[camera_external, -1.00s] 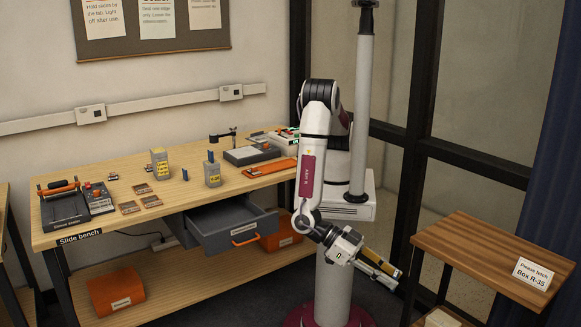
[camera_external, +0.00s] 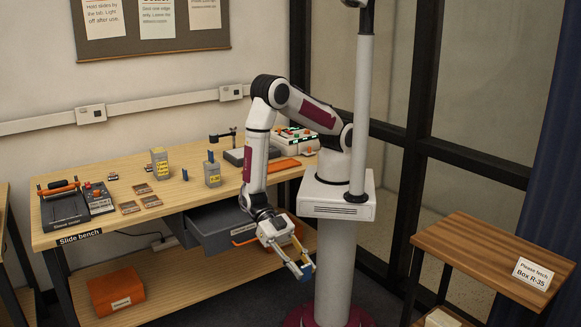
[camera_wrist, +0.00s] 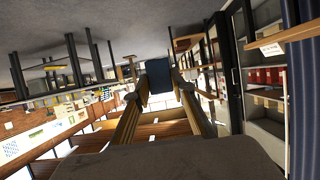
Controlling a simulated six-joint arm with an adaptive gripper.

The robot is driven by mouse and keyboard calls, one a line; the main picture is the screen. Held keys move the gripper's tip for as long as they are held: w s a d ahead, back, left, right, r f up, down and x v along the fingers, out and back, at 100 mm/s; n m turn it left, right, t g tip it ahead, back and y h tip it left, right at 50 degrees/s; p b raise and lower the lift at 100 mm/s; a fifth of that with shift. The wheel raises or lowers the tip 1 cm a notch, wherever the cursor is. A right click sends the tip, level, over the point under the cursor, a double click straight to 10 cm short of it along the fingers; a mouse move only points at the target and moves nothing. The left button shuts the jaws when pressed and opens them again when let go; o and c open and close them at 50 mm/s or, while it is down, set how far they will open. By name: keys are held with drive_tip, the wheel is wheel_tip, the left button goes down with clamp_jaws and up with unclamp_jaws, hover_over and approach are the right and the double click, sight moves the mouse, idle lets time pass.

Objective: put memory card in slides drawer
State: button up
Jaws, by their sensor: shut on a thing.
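The memory card, a small dark blue piece (camera_wrist: 158,75), is between my gripper's fingertips in the wrist view. It also shows as a blue patch at the fingertips in the external view (camera_external: 306,271). My gripper (camera_external: 301,270) is shut on it and points down and right, in front of the bench and clear of it. The slides drawer is the grey drawer (camera_external: 208,237) under the bench. It stands pulled open, with my arm in front of its right part; its label is too small to read. My gripper is to the right of and lower than the drawer front.
The slide bench (camera_external: 100,228) carries a slide sealer, several small slides, bottles and a small upright blue piece (camera_external: 185,174). An orange box (camera_external: 116,291) sits on the lower shelf. A wooden side table (camera_external: 480,255) with a sign stands at right.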

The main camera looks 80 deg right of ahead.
drive_tip(key=w+d+f+m+t+y, duration=0.1)
drive_tip(key=w+d+m+t+y, duration=0.15)
drive_tip(key=w+d, duration=0.6)
drive_tip(key=w+d+m+t+y, duration=0.1)
drive_tip(key=w+d+m+t, duration=0.4)
drive_tip(key=w, duration=0.6)
drive_tip(key=w+d+m+t, duration=0.3)
drive_tip(key=w+d, duration=0.1)
drive_tip(key=d, duration=0.8)
drive_tip(key=w+d+m+t, duration=0.3)
drive_tip(key=w+d+t, duration=0.1)
drive_tip(key=d, duration=0.8)
drive_tip(key=shift+w+d+r, duration=0.3)
drive_tip(key=shift+w+d, duration=0.05)
drive_tip(key=shift+w, duration=0.25)
drive_tip(key=shift+f, duration=0.1)
drive_tip(key=shift+f, duration=2.8)
drive_tip(key=shift+f, duration=0.15)
